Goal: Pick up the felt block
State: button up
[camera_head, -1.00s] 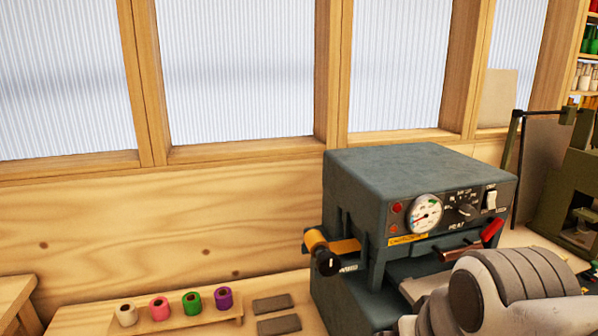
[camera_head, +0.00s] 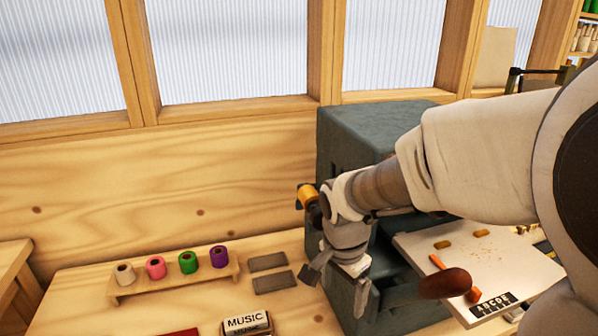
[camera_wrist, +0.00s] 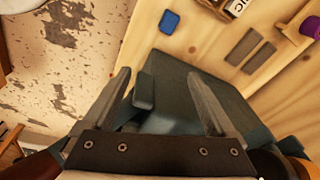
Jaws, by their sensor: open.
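No block is clearly marked as felt. A small blue block (camera_wrist: 170,21) lies on the wooden bench at the top of the wrist view; whether it is the felt block I cannot tell. Two flat dark grey pieces (camera_head: 268,262) (camera_head: 274,281) lie beside the spool rack; they also show in the wrist view (camera_wrist: 243,46) (camera_wrist: 258,57). My gripper (camera_head: 340,284) is open and empty, pointing down close to the teal-grey machine's left front. In the wrist view my gripper's fingers (camera_wrist: 158,76) stand apart with the machine behind them, and the blue block is beyond the fingertips.
The teal-grey machine (camera_head: 350,125) stands behind my arm, which hides its front. A rack (camera_head: 180,281) holds several coloured spools. A "MUSIC" block (camera_head: 247,323) sits at the bench front. A pale board (camera_head: 500,262) with a wooden-handled tool (camera_head: 447,283) is at right.

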jog(key=w+a+f+m, duration=0.1)
jog(key=f, duration=0.6)
jog(key=w+a+f+m+g+b, duration=0.1)
jog(key=f+m, duration=0.1)
jog(key=f, duration=0.4)
jog(key=w+a+f+m+b, duration=0.1)
jog(key=f, duration=0.6)
jog(key=shift+a+f+g+y, duration=0.3)
jog(key=shift+a+f+y, duration=0.05)
jog(key=shift+a+y, duration=0.05)
jog(key=shift+s+d+f+b, duration=0.1)
jog(key=shift+f+b, duration=0.1)
jog(key=shift+f, duration=0.7)
jog(key=shift+w+d+f+b, duration=0.1)
jog(key=shift+f+b, duration=0.15)
jog(key=shift+f, duration=0.7)
jog(key=shift+s+d+f+b, duration=0.1)
jog(key=shift+f+b, duration=0.1)
jog(key=shift+f, duration=0.7)
grip_shut()
jog(key=shift+r, duration=0.1)
